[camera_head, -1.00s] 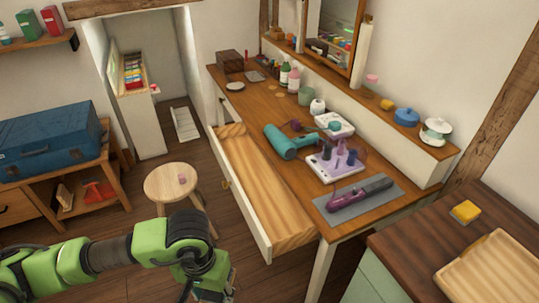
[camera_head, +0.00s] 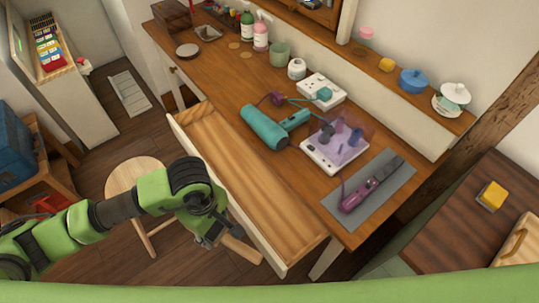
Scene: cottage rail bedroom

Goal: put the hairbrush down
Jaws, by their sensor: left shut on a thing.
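My left gripper (camera_head: 213,235) is low at the front of the dresser, outside the open drawer. It is shut on a light wooden piece (camera_head: 242,250), which looks like the hairbrush's handle. The rest of the hairbrush is hidden or hard to make out. The open wooden drawer (camera_head: 245,180) looks empty, and its pale front lies just right of the gripper. The dresser top (camera_head: 215,85) is above and behind it. My right gripper is not in view.
On the dresser are a teal hairdryer (camera_head: 265,128), a white tray with purple items (camera_head: 322,160), a purple styling iron (camera_head: 358,193) on a grey mat (camera_head: 395,190) and a white power strip (camera_head: 310,84). A round stool (camera_head: 130,175) stands left, partly behind my arm.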

